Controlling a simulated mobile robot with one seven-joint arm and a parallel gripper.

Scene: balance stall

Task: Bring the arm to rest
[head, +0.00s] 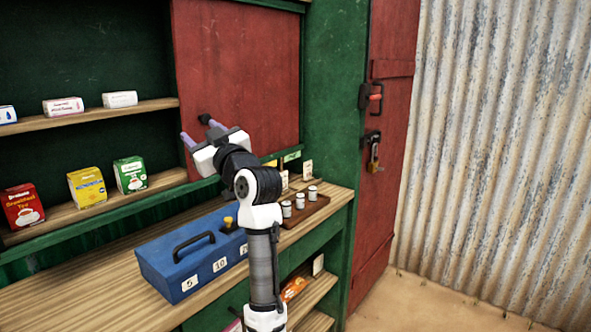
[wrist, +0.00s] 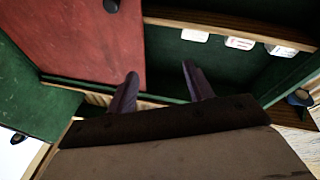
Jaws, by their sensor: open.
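My gripper (head: 199,134) is raised in front of the red sliding panel (head: 235,70) of the green stall, above the wooden counter. Its two fingers are apart, and nothing is between them. In the wrist view my gripper (wrist: 157,82) shows the same spread fingers, with the red panel (wrist: 85,45) and a dark green shelf opening beyond them. A black knob (head: 204,119) on the panel shows just behind the fingertips; I cannot tell whether they touch it.
A blue cash box (head: 165,262) stands on the counter below my arm. A brown tray (head: 308,212) with small metal weights lies to its right. Several tea boxes (head: 87,188) stand on the left shelf. A red door (head: 385,130) and corrugated wall (head: 495,150) are at right.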

